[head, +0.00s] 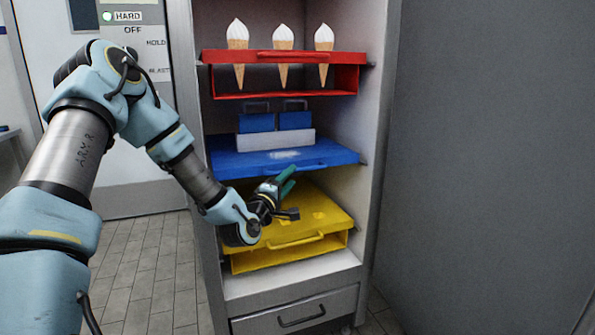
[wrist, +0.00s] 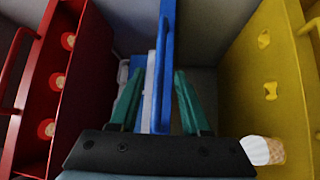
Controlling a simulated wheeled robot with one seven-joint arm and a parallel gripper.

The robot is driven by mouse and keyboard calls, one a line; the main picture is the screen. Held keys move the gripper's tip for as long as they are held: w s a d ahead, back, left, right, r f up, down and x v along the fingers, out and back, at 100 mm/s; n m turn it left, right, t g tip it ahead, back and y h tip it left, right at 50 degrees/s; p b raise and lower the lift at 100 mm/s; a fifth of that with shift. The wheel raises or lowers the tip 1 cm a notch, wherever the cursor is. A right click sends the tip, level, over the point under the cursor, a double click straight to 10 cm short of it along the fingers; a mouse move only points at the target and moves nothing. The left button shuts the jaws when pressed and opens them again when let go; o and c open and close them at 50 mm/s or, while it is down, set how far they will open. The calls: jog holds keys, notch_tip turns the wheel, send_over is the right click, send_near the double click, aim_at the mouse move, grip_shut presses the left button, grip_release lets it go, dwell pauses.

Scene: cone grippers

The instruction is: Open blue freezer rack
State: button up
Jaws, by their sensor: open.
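The blue freezer rack (head: 235,160) is the middle shelf of the cabinet. It carries a white block with two blue pieces, and a blue handle (head: 308,168) runs along its front edge. My gripper (head: 288,180) is just below and in front of that edge, near the handle. In the wrist view the green fingers of my gripper (wrist: 158,100) are open, with the blue rack (wrist: 166,75) seen edge-on between them. Whether the fingers touch the rack or handle, I cannot tell.
The red rack (head: 225,56) above holds three cones (head: 283,40). The yellow rack (head: 325,215) is below, close under my gripper. A cone-like item (wrist: 263,150) shows in the wrist view. The cabinet's right wall (head: 382,120) and bottom drawer (head: 295,315) bound the space.

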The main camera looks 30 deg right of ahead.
aim_at(296, 171)
jog(key=shift+x, duration=2.75)
jog(key=shift+c, duration=0.4)
grip_shut()
